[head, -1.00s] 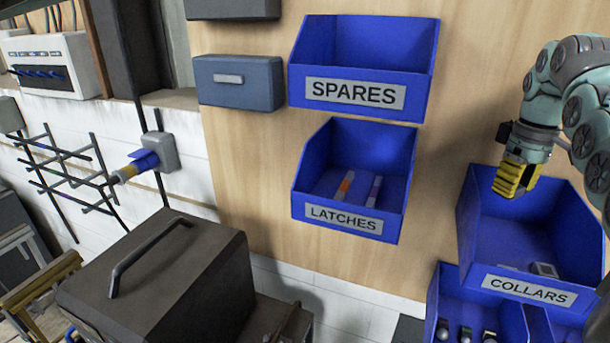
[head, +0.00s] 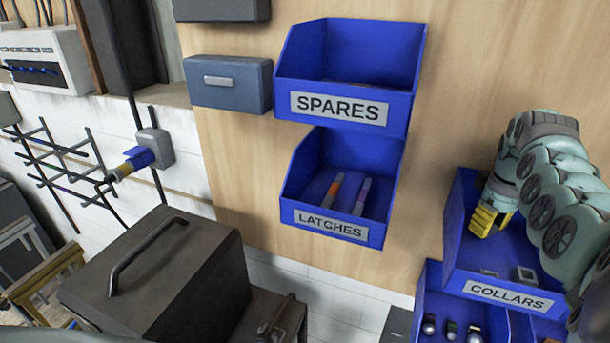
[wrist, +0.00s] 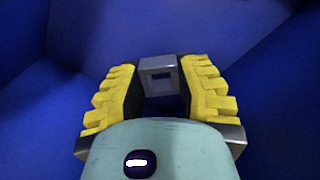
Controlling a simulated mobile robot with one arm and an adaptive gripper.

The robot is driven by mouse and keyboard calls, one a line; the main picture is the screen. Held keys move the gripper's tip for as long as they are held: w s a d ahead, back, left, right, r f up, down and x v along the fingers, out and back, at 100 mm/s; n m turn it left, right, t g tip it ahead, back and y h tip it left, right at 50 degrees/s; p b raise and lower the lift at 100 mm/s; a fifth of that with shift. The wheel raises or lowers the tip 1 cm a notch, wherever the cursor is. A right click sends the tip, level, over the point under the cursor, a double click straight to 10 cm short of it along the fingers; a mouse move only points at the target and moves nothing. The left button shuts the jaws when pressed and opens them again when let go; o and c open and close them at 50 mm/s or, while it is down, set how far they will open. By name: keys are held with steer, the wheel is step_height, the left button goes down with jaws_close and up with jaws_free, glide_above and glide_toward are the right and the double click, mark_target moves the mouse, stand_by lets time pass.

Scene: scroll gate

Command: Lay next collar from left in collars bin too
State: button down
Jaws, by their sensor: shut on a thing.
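The blue collars bin (head: 456,215) is at the right in the head view, its COLLARS label on the front. My gripper (head: 482,230) points down inside it, near the left side. In the wrist view my gripper (wrist: 159,85) is shut on a grey square collar (wrist: 158,63) with a square hole, between the yellow fingers. Blue bin walls surround it there. In the head view one grey collar (head: 524,276) lies in the bin behind the label. A second small grey piece (head: 489,272) shows left of it, just above the front wall; I cannot tell whether it is the held collar.
Below is a blue divided bin (head: 420,305) with several small dark and metallic parts. The latches bin (head: 285,195) holds two sticks, and the spares bin (head: 410,105) is above it. A dark handled box (head: 170,270) stands at the lower left.

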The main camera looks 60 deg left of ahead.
steer(key=shift+a+f+p, duration=0.1)
steer(key=shift+f+p, duration=0.45)
steer(key=shift+f, duration=0.6)
steer(key=shift+f, duration=0.2)
steer(key=c, duration=0.7)
jaws_free()
steer(key=shift+r, duration=0.1)
steer(key=shift+o, duration=0.2)
step_height(320, 180, up, 12)
steer(key=b, duration=0.8)
steer(key=shift+r, duration=0.1)
